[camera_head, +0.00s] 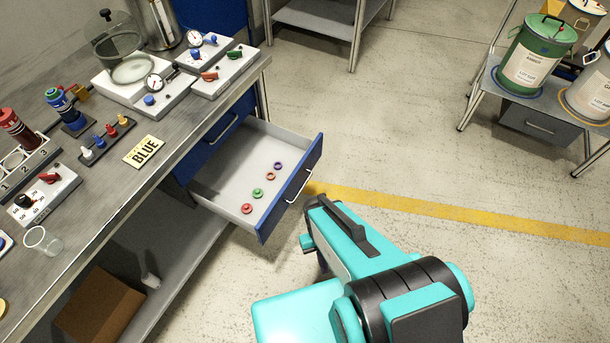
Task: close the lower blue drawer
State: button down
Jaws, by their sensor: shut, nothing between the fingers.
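The lower blue drawer (312,162) is pulled well out from under the workbench, with its pale inside showing. Its blue front carries a silver bar handle (299,186) and faces right. Several small coloured rings lie in the drawer, including a red one (247,208) and a purple one (278,165). My gripper (320,225), teal and black, is just to the right of the drawer front, near its lower end. The gripper is shut and empty. Its fingertips are mostly hidden, and I cannot tell whether it touches the drawer front.
The workbench (110,215) holds gauges, bottles and a yellow BLUE sign (144,150). Another blue drawer (228,122) above is closed. A cardboard box (98,305) sits on the lower shelf. Open floor with a yellow line (450,209) lies right of the drawer; drums stand far right.

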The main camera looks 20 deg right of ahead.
aim_at(240, 166)
jog(key=u, duration=0.5)
jog(key=k, duration=1.45)
jog(key=u, duration=0.6)
jog(key=i, duration=1)
jog(key=z, duration=0.1)
